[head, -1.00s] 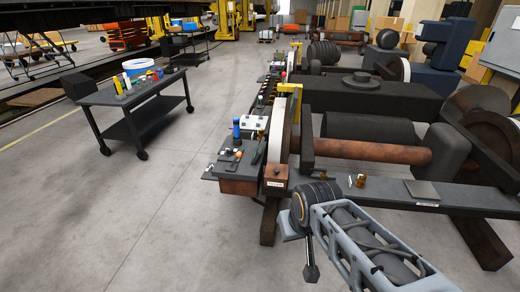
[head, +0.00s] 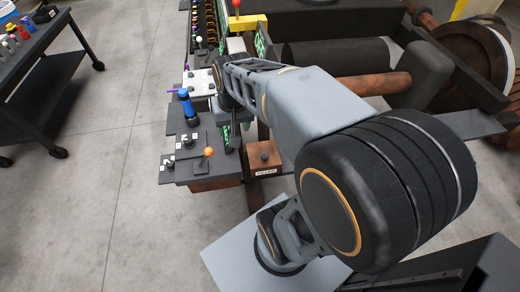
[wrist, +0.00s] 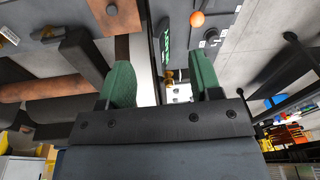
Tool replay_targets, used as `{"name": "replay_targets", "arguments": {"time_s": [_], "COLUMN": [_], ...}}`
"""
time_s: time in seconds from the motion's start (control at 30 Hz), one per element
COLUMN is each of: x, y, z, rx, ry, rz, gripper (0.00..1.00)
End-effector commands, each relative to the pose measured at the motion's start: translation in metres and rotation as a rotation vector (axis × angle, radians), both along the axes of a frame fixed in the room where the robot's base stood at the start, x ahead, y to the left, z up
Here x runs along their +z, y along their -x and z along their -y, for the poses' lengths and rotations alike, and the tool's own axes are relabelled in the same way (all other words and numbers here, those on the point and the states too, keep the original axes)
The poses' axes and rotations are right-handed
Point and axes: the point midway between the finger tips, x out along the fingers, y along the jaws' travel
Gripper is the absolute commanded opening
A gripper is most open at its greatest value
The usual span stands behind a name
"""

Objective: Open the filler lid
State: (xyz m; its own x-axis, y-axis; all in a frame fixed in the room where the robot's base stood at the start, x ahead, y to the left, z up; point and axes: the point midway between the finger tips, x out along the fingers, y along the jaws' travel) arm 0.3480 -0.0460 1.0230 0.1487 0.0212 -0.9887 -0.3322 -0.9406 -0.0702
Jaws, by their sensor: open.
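No part in view is surely legible as the filler lid. A brown box (head: 264,157) with a small dark knob on top and a white label stands at the bench's front end in the head view. The label is too small to read surely. The same box seems to show at the top of the wrist view (wrist: 112,10). My gripper (wrist: 162,82) has two green fingers, spread apart with nothing held between them. It hangs above the bench, apart from the brown box. In the head view my arm hides part of the bench and most of the gripper.
An orange ball knob (head: 208,151) and a blue cylinder (head: 186,101) stand on the bench left of the box. A dark strip with green lettering (wrist: 165,38) lies near the fingers. A cart (head: 45,85) stands at far left. The floor between is clear.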

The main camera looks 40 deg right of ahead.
Motion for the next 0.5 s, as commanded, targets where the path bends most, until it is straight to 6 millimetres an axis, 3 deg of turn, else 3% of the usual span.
{"name": "replay_targets", "arguments": {"time_s": [0.03, 0.2, 0.4, 0.5], "x": [-0.022, -0.066, -0.118, -0.137], "y": [-0.012, -0.039, -0.049, -0.048], "z": [0.020, 0.080, 0.143, 0.165], "rx": [-0.100, -0.402, -0.673, -0.762], "ry": [-0.031, -0.138, -0.250, -0.290], "rz": [-0.057, -0.209, -0.345, -0.388], "gripper": [0.58, 0.58, 0.58, 0.58]}}
